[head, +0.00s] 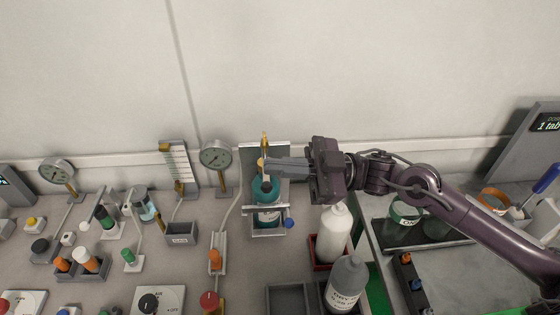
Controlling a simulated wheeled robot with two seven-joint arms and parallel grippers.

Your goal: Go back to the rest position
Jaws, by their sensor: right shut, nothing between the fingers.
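My right gripper (266,165) reaches in from the right at the middle of the head view. Its fingers are shut with nothing visible between them. The fingertips are above the teal bottle (266,190), which stands upright in a grey metal holder (265,236). An orange-yellow tip (265,138) shows just beyond the fingertips, and I cannot tell whether they touch it. My right arm stretches across the right side above the bench. My left gripper does not show.
A white bottle (334,235) stands in a red tray below my gripper, with a grey bottle (346,284) nearer. A round gauge (215,155) stands left of the holder. Several small testers crowd the left bench. Trays with jars (405,213) lie under my right arm.

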